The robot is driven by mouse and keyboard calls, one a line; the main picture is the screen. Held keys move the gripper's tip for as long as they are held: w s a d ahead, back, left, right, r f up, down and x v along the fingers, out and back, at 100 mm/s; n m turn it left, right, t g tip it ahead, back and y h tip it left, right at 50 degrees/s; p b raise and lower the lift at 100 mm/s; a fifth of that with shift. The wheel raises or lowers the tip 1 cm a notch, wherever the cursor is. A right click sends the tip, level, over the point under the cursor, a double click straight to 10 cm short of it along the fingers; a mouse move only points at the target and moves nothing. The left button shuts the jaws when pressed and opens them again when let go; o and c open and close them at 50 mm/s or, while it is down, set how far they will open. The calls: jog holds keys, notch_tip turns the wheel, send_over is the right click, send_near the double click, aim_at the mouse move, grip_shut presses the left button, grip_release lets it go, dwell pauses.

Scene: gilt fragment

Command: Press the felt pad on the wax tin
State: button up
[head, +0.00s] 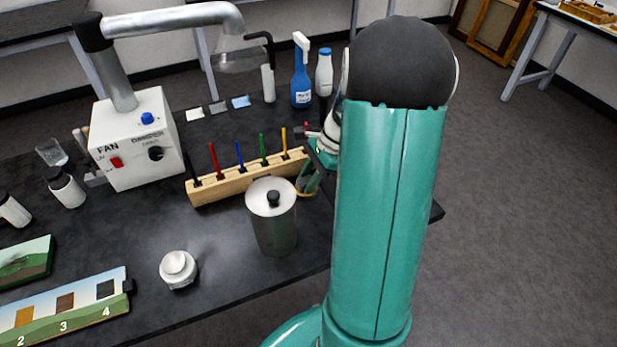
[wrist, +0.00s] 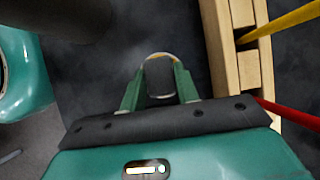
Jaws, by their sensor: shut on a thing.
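My gripper (wrist: 159,84) points down at the table, its two green fingers shut on a dark grey piece, which looks like the felt pad (wrist: 160,80). The round rim of the wax tin (wrist: 155,56), pale with a yellowish edge, shows just beyond the pad. In the head view the tin (head: 307,192) is a small golden ring beside the wooden rack, with my green fingers over it. The pad is hidden there. I cannot tell whether the pad touches the wax.
The wooden rack (head: 247,177) with coloured handles stands close beside my gripper. A metal canister (head: 274,225) with a black knob stands in front of it. A white jar (head: 178,269) is nearer the front edge. Blue and white bottles (head: 302,85) stand behind.

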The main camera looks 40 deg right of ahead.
aim_at(308, 180)
dwell(0.3)
jog(key=shift+r, duration=3.5)
